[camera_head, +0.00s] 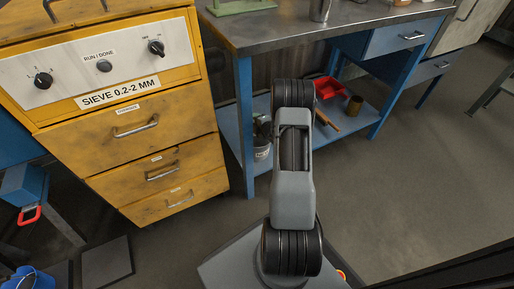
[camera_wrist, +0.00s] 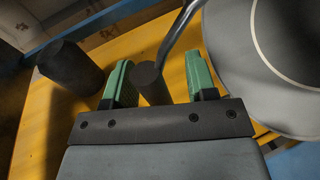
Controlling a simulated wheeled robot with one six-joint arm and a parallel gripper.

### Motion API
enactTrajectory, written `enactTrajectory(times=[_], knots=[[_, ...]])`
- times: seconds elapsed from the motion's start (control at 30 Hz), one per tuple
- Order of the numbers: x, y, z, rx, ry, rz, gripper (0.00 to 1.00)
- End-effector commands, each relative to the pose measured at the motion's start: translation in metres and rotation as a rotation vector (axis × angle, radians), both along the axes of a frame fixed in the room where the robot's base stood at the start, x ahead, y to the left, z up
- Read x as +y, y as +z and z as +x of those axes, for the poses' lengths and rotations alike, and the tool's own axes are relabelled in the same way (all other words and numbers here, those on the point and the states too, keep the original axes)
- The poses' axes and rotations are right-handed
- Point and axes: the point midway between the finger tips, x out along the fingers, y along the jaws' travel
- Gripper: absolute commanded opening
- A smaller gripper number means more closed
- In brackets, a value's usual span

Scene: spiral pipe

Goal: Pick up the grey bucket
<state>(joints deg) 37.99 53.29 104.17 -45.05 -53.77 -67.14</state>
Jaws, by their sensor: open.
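In the head view a grey bucket (camera_head: 262,153) with a white label stands on the blue lower shelf of the workbench, partly hidden behind my arm. My gripper is hidden in that view. In the wrist view my gripper (camera_wrist: 161,80) is open, with its two green fingers apart. A dark cylindrical piece (camera_wrist: 151,84) shows between the fingers, and a thin curved dark rod (camera_wrist: 178,35) runs up from it. I cannot tell whether the fingers touch it. A large grey round body (camera_wrist: 238,70) with a pale line, possibly the bucket, is right of the right finger.
A yellow sieve cabinet (camera_head: 150,133) with drawers stands left of the blue workbench (camera_head: 245,120). A red tray (camera_head: 328,88) is on the shelf. A blue bucket (camera_head: 30,278) is at the lower left. Another dark cylinder (camera_wrist: 70,70) is left in the wrist view. Floor at right is clear.

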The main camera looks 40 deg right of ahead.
Motion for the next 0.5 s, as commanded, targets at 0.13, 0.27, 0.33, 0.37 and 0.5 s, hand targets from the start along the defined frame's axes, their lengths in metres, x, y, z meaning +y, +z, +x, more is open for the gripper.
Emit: enactTrajectory(times=[0.13, 0.27, 0.33, 0.37, 0.5], knots=[[0.0001, 0.0003, 0.0000, 0.000, 0.000, 0.000, 0.52], [0.0001, 0.0003, 0.0000, 0.000, 0.000, 0.000, 0.43], [0.0001, 0.0004, -0.0001, 0.000, 0.000, 0.000, 0.36], [0.0001, 0.0004, -0.0001, 0.000, 0.000, 0.000, 0.34], [0.0002, 0.0004, -0.0001, 0.000, 0.000, 0.000, 0.20]])
